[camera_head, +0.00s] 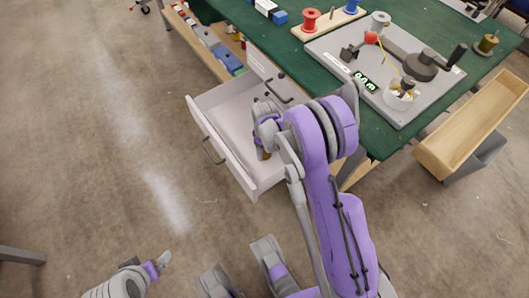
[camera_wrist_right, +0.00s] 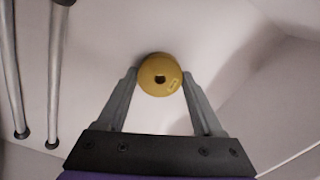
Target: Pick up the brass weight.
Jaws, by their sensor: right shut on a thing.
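The brass weight (camera_wrist_right: 160,89) is a round yellow disc with a dark hole in its middle. It sits between the two fingertips of my right gripper (camera_wrist_right: 159,77), which is shut on it. In the head view the right gripper (camera_head: 264,151) reaches down into the open grey drawer (camera_head: 232,167), and only a sliver of brass shows beside its fingers. Whether the weight touches the drawer floor, I cannot tell. My left gripper (camera_head: 162,260) is at the lower left, over the floor and away from the drawer; its jaw opening is not clear.
Metal rods (camera_wrist_right: 55,80) with dark ends lie at the left in the wrist view. Drawer walls surround the right gripper. The green table (camera_head: 283,50) carries a grey board (camera_head: 332,53) with devices. A wooden tray (camera_head: 474,128) is at the right.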

